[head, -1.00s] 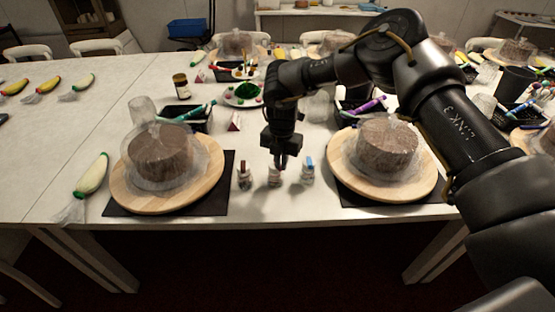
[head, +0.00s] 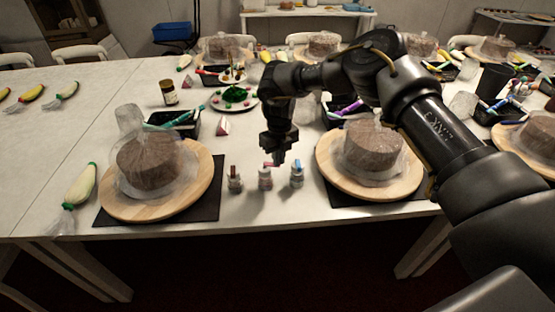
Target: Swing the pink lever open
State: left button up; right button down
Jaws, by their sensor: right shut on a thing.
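Three small jars stand in a row between the two cake turntables. The middle jar (head: 265,180) has a pink lever (head: 269,164) on top, sticking out to the right. My right gripper (head: 278,160) points down just above and right of this jar, shut on the pink lever's end; its fingertips are small and dark here. The left jar (head: 235,182) has a dark red-brown top, and the right jar (head: 297,178) has a blue one. My left gripper is not in view.
Wrapped cakes stand on the left wooden turntable (head: 200,197) and the right wooden turntable (head: 412,184), close on either side. Behind are a black tray (head: 184,123), a plate of sweets (head: 233,97) and a red-and-white triangular piece (head: 223,126). The table is clear just before the jars.

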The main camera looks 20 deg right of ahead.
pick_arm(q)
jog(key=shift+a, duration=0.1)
pick_arm(e)
jog(key=shift+w+d+n, duration=0.15)
jog(key=shift+w+n, duration=0.2)
jog(key=shift+n, duration=0.55)
jog(key=shift+w+d+n, duration=0.1)
jog(key=shift+w+n, duration=0.2)
jog(key=shift+n, duration=0.6)
jog(key=c, duration=1.5)
grip_release()
